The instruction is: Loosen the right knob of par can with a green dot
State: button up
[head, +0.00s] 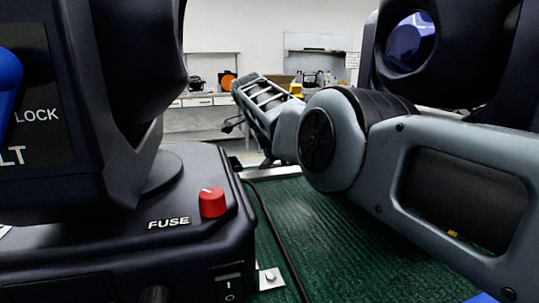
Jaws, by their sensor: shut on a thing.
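I see no par can, green dot or side knob that I can make out in the head view. My grey arm enters from the right edge and reaches toward the middle. Its far end shows as a slotted grey part in the centre back, and I cannot make out gripper fingers there. A black stage-light fixture (120,200) fills the left side, with a red fuse knob (212,203) on its base and a blue lever (8,82) at the left edge. Whatever lies behind my arm is hidden.
A second black fixture with a lens (411,41) stands at the upper right, behind my arm. A green textured surface (330,235) lies between the fixtures, with a black cable (272,240) along it. A back counter (190,115) holds small items, including an orange one.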

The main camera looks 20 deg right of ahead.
jog(key=shift+s+d, duration=0.1)
jog(key=o, duration=1.1)
jog(key=shift+c, duration=0.2)
jog(key=shift+r, duration=0.15)
jog(key=shift+p+v, duration=0.55)
jog(key=shift+v, duration=3.3)
